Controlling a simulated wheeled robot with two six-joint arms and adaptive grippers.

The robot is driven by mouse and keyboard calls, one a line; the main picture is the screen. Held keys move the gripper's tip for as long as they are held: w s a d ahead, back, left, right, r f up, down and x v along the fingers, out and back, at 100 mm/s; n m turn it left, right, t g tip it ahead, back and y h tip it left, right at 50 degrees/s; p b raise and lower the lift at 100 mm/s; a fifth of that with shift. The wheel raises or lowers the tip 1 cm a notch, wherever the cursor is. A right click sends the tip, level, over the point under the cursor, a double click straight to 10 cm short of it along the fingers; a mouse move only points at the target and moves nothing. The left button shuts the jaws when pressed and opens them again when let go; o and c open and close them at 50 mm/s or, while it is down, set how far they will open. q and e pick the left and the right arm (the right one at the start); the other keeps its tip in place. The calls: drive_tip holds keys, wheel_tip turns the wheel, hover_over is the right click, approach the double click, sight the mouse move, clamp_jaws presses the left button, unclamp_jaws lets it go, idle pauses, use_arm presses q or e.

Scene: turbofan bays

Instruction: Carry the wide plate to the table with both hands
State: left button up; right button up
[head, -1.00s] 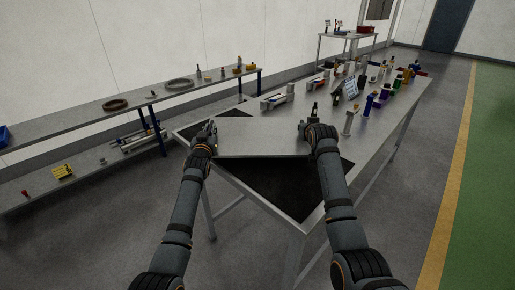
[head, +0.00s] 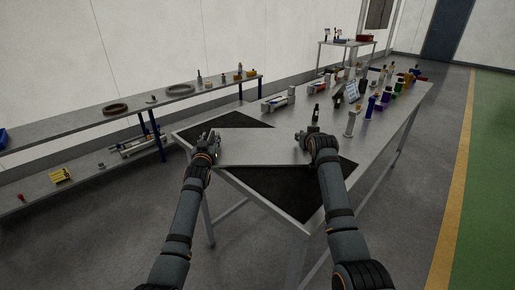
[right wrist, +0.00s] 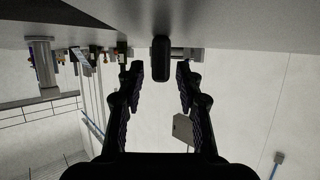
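The wide plate (head: 258,149) is a flat grey metal sheet. In the head view it lies level on the near end of the long table (head: 288,217), over a black mat (head: 285,190). My left gripper (head: 211,140) is at the plate's left edge, with its fingers looking spread apart. My right gripper (head: 301,136) is at the plate's right edge. In the right wrist view its fingers (right wrist: 159,72) are apart, with a dark upright block (right wrist: 161,58) showing between them and gaps on both sides. I cannot tell whether either gripper touches the plate.
A black-topped item (head: 316,116) and a pale post (head: 350,124) stand just beyond my right gripper. Several coloured parts crowd the far half of the table. A low shelf bench (head: 90,122) with rings runs along the wall at left. Open floor lies at right.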

use_arm(q)
drive_tip(key=s, duration=1.2)
use_arm(e)
drive_tip(key=v, duration=1.2)
